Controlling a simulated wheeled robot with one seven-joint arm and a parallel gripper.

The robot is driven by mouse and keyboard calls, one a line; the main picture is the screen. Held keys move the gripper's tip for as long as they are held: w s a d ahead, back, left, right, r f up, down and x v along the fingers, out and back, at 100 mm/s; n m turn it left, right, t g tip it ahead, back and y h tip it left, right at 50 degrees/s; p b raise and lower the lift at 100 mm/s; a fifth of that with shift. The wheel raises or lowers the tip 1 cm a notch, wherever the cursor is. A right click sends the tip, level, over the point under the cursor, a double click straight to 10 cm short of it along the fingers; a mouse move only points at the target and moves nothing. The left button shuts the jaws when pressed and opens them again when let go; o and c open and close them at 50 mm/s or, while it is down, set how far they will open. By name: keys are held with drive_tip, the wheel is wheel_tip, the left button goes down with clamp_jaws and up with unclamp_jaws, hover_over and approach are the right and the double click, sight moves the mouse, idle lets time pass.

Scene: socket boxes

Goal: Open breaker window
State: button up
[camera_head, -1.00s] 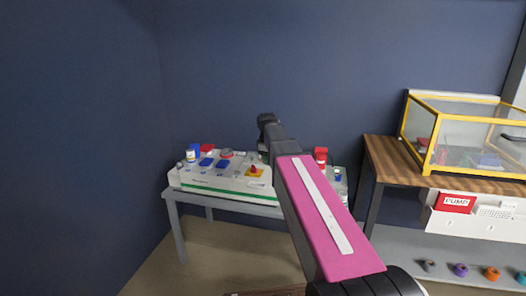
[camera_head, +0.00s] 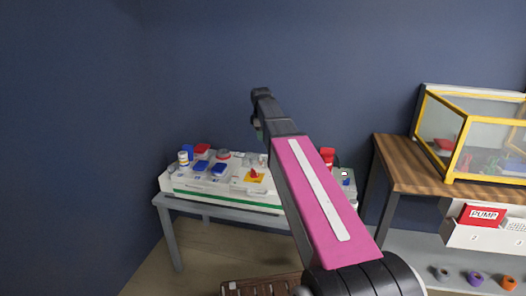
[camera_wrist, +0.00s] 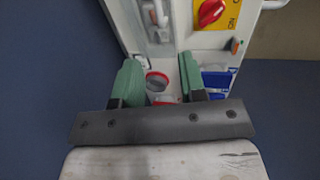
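The white socket box (camera_head: 225,190) stands on a grey table, its right part hidden behind my arm. In the wrist view its panel (camera_wrist: 190,40) lies in front of my gripper (camera_wrist: 158,65). A narrow greyish window-like part (camera_wrist: 156,22), perhaps the breaker window, shows at the top of that view; I cannot tell whether it is open or shut. My gripper's two green fingers are apart, with a red-and-white round part (camera_wrist: 158,82) of the box seen between them. I cannot tell whether they touch anything. In the head view my gripper (camera_head: 257,128) is above the box.
A red rotary switch on a yellow plate (camera_head: 255,176) sits on the box; it also shows in the wrist view (camera_wrist: 211,12). Blue sockets (camera_head: 211,168) are left of it. A wooden table (camera_head: 420,172) with a yellow-framed glass case (camera_head: 418,120) stands right.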

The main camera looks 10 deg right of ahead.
drive_tip(key=f, duration=0.3)
drive_tip(key=w+f, duration=0.1)
drive_tip(key=f, duration=0.3)
drive_tip(key=w+f, duration=0.1)
drive_tip(key=f, duration=0.2)
drive_tip(key=shift+d+f, duration=0.25)
drive_tip(key=shift+d, duration=0.15)
clamp_jaws()
